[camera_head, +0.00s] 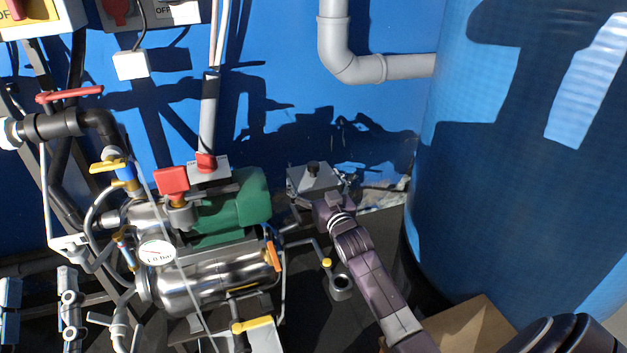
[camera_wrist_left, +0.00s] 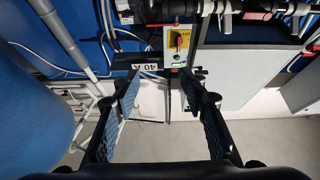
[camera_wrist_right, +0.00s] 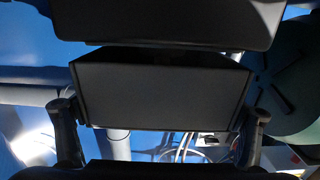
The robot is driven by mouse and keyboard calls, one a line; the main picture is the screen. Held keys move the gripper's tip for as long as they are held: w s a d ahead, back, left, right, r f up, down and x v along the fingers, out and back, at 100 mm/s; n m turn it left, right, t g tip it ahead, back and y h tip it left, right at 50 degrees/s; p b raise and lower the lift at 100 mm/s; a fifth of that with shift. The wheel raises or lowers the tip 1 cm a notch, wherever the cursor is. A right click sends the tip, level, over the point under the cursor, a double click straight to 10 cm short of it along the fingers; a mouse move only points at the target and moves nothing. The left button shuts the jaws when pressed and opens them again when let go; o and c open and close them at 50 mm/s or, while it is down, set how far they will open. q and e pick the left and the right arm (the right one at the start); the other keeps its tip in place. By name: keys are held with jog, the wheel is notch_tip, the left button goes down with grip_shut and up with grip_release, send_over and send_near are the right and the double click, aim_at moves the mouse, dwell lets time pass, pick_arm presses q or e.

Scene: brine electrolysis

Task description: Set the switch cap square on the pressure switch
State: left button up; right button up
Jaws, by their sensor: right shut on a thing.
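The switch cap appears to be a grey box with a black knob on top (camera_head: 313,178), beyond the green pump motor near the blue wall. My right gripper (camera_head: 334,207) reaches it from the lower right and is shut on it. In the right wrist view, the cap (camera_wrist_right: 160,95) shows as a dark, shaded box between the two fingers. I cannot make out the pressure switch with certainty, nor whether the cap touches anything beneath it. My left gripper (camera_wrist_left: 157,95) is open and empty in its own wrist view, and is not visible in the head view.
The green motor (camera_head: 235,205) and steel pump vessel (camera_head: 205,285) with a gauge (camera_head: 156,253) stand left of the cap. A large blue tank (camera_head: 530,170) stands right. A cardboard box (camera_head: 470,325) is below. The left wrist view faces a yellow-and-red switch (camera_wrist_left: 179,40).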

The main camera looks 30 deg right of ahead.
pick_arm(q)
jog(key=shift+w+f+g+y, duration=0.2)
jog(key=shift+w+f+g, duration=0.1)
jog(key=shift+f, duration=0.3)
jog(key=shift+w+f+g+y, duration=0.2)
jog(key=shift+w+f+g, duration=0.1)
jog(key=shift+f, duration=0.3)
jog(key=shift+w+f+g+p, duration=0.15)
jog(key=shift+f+g+p, duration=0.15)
jog(key=shift+f, duration=0.1)
pick_arm(e)
jog(key=shift+f, duration=0.25)
pick_arm(q)
jog(key=shift+s+r, duration=0.2)
jog(key=shift+r, duration=0.25)
pick_arm(e)
jog(key=shift+f, duration=0.3)
pick_arm(q)
jog(key=shift+r, duration=0.15)
pick_arm(e)
jog(key=o, duration=1.2)
